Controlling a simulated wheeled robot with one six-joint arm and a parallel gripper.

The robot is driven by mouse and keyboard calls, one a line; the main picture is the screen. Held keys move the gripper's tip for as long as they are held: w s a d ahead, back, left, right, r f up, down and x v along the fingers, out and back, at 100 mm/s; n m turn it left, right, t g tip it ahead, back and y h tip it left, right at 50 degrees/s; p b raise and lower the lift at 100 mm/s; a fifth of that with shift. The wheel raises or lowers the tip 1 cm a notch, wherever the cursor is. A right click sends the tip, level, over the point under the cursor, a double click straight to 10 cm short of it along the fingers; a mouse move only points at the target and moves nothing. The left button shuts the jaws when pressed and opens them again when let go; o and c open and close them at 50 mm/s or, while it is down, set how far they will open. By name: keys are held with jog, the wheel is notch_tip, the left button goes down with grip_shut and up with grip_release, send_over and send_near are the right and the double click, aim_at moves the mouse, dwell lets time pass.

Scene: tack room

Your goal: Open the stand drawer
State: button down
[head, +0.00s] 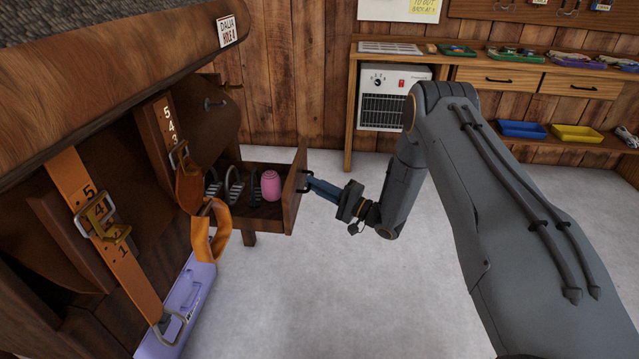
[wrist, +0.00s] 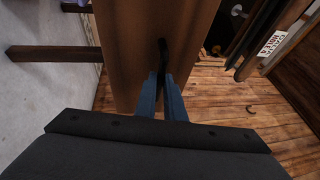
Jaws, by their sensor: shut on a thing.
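The stand drawer (head: 294,190) is pulled well out of the wooden stand, and its inside shows from above. Inside it are a pink rounded object (head: 270,186) and several grey metal pieces (head: 233,187). My gripper (head: 309,187) is at the drawer's front and shut on the dark drawer handle (head: 303,181). In the wrist view, the blue fingers (wrist: 163,88) close around the black handle (wrist: 163,55) on the brown drawer front (wrist: 130,45). The fingertips partly hide the handle.
Orange straps with buckles (head: 103,220) and a purple box (head: 185,310) are at the stand's near side. A bench with shallow trays (head: 515,57) and a white heater (head: 392,98) stands along the back wall. The grey floor (head: 300,300) right of the stand is clear.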

jog(key=shift+s, duration=0.1)
dwell(0.3)
jog(key=c, duration=1.8)
grip_release()
jog(key=shift+d, duration=0.1)
jog(key=shift+c, duration=0.2)
jog(key=v, duration=0.7)
jog(key=shift+d+p, duration=0.35)
jog(key=shift+p, duration=0.05)
jog(key=shift+s+f, duration=0.1)
jog(key=shift+s, duration=0.05)
